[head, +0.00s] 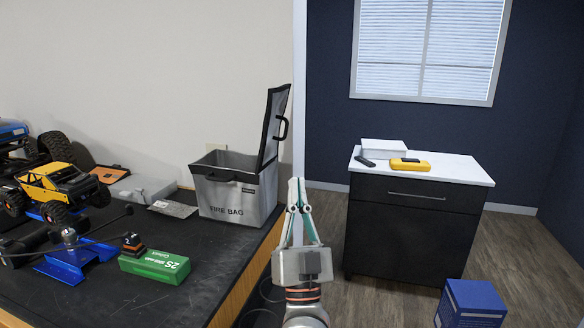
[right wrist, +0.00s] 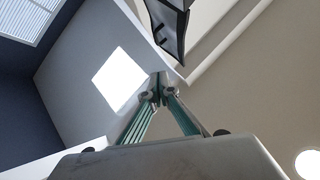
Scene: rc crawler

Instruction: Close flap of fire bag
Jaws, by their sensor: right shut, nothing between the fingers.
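The silver-grey fire bag (head: 226,203) stands on the dark workbench at its right end, with "FIRE BAG" printed on its front. Its flap (head: 268,130) is open and stands upright, tilted a little, on the bag's right side, with a black handle on its outer face. In the right wrist view the dark flap (right wrist: 171,28) shows at the top, beyond the fingertips. My right gripper (head: 297,184) is shut and empty, just right of the bag and below the flap's handle, apart from both in the picture. It also shows in the right wrist view (right wrist: 158,88). My left gripper is not in view.
On the workbench (head: 105,222) are a yellow crawler (head: 62,187), a green battery box (head: 155,265), a blue stand (head: 75,260) and a grey box (head: 142,188). A dark cabinet (head: 400,228) with a white top stands right. A blue box (head: 470,303) is on the floor.

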